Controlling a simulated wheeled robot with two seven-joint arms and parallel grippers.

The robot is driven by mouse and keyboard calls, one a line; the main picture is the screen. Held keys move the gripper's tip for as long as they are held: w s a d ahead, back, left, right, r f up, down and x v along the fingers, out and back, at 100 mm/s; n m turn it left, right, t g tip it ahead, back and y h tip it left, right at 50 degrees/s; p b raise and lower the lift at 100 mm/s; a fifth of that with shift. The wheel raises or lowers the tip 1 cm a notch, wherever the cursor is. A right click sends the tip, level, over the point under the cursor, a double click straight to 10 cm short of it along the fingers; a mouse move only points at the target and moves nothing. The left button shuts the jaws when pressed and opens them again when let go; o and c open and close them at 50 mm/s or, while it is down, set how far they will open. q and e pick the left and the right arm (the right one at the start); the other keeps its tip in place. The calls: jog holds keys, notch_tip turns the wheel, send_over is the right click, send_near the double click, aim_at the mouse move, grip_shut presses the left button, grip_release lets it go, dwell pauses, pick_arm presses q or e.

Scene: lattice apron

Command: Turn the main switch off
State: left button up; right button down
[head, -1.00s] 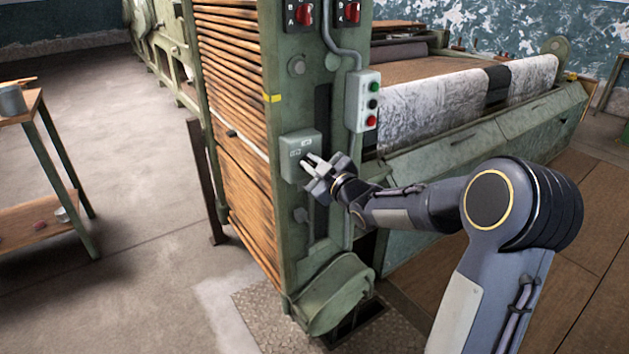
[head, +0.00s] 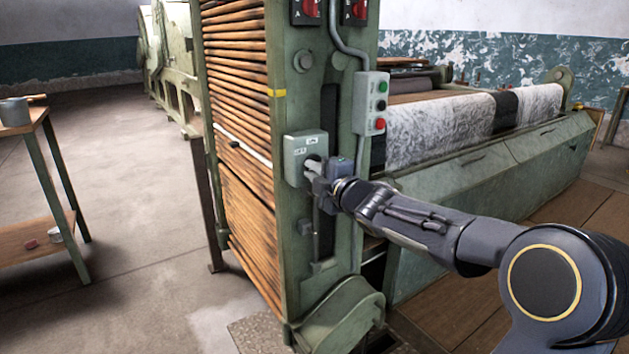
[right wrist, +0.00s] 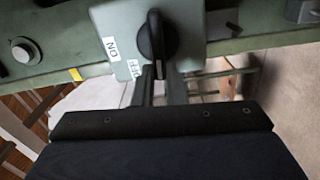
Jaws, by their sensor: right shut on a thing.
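The main switch is a grey-green box (head: 298,150) on the front post of the green machine, with small white labels. In the right wrist view, the box (right wrist: 188,20) carries a black rotary knob (right wrist: 157,38) beside an "ON" label and a second label that reads as "OFF". My right gripper (head: 314,166) is at the box in the head view, its fingers hiding the knob there. In the right wrist view, the right gripper's fingers (right wrist: 160,82) are at the knob's lower end, shut on it. My left gripper is not in view.
Red rotary switches (head: 308,10) sit higher on the post. A wooden side table (head: 30,124) stands at the left, with open floor between.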

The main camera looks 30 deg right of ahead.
jog(key=shift+f+n+b, duration=0.25)
jog(key=shift+n+b, duration=0.15)
jog(key=shift+n, duration=0.1)
jog(key=c, duration=1.5)
grip_release()
jog(key=shift+o, duration=0.2)
jog(key=s+p, duration=0.1)
jog(key=s, duration=0.6)
jog(key=shift+s+d, duration=0.3)
jog(key=shift+s, duration=0.1)
